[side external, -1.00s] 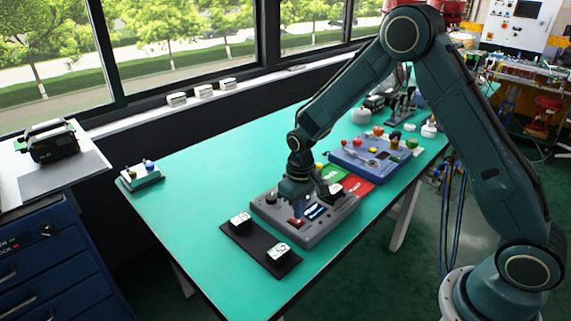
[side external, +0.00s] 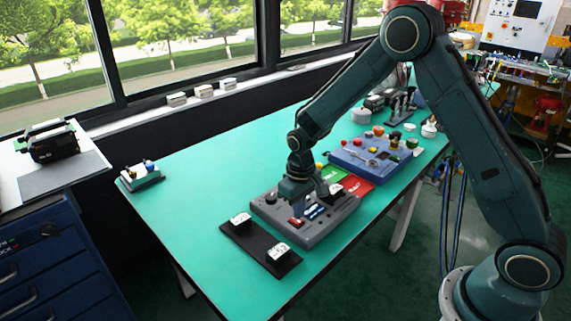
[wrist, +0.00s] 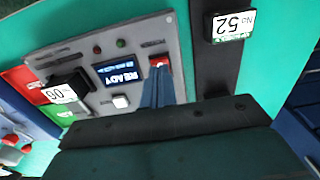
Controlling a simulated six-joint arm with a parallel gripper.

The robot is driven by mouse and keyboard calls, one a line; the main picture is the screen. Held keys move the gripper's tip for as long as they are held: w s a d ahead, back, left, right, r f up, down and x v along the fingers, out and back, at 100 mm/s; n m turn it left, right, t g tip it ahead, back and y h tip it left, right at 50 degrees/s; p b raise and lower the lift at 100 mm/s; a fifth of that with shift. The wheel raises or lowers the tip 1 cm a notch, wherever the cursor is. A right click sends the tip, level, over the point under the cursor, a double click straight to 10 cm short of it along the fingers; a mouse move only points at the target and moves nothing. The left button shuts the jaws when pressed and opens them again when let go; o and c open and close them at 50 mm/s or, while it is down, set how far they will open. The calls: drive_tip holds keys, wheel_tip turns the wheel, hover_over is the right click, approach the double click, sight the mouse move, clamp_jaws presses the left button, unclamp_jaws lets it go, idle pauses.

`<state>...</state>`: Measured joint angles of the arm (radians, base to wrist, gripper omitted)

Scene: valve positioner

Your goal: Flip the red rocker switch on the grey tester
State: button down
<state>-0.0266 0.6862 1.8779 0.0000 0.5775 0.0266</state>
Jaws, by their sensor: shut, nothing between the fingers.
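The grey tester (side external: 326,226) lies on the green table, with a small red rocker switch (side external: 296,221) near its front edge. In the wrist view the red switch (wrist: 159,62) sits beside the lit display reading READY (wrist: 119,71). My gripper (side external: 296,211) points down over the tester, just above the red switch. Its shut, empty fingers (wrist: 159,78) reach to the switch and cover part of it in the wrist view. I cannot tell whether the tips touch it. Which way the rocker is tipped is also unclear.
A black strip with white-labelled blocks (side external: 259,251) lies in front of the tester. Red and green mats (side external: 356,185) and a blue panel with knobs (side external: 375,172) lie behind it. On the tester are a black labelled block (wrist: 67,88) and a white button (wrist: 121,101). The left table is mostly clear.

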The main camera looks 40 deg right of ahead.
drive_tip(key=shift+f, duration=0.9)
idle(1.2)
drive_tip(key=shift+r, duration=0.15)
drive_tip(key=shift+r, duration=3.35)
drive_tip(key=shift+r, duration=0.1)
